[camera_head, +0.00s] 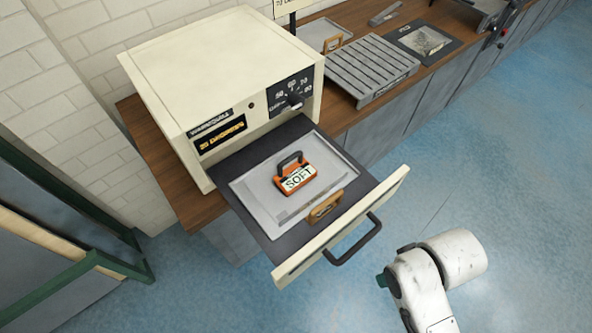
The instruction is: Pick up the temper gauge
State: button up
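An orange block with a dark loop handle and a white label reading "SOFT" (296,178), which looks like the temper gauge, rests on a grey metal tray (258,190). The tray lies in the pulled-out drawer (345,236) of a cream oven-like cabinet (215,65). My white arm (425,285) shows at the lower right, apart from the drawer. My gripper's fingertips cannot be made out.
The drawer front has a dark bar handle (353,243), and a tan handle (325,207) sits at the tray's edge. A slatted grey rack (372,68) stands on the wooden counter behind. A green-edged frame (95,262) is at left. Blue floor at right is clear.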

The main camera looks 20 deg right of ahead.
aim_at(289, 180)
jog(key=j+u, duration=0.15)
jog(key=u, duration=0.35)
jog(key=j+u, duration=0.15)
jog(key=u, duration=0.35)
jog(key=i+j+u, duration=0.1)
jog(key=u, duration=0.4)
jog(key=i+u, duration=0.1)
jog(key=u, duration=0.4)
jog(key=i+j+z, duration=0.25)
jog(key=z, duration=0.35)
jog(key=i+j+z, duration=0.15)
jog(key=z, duration=0.35)
jog(key=i+j+z, duration=0.1)
jog(key=z, duration=0.35)
jog(key=j, duration=0.1)
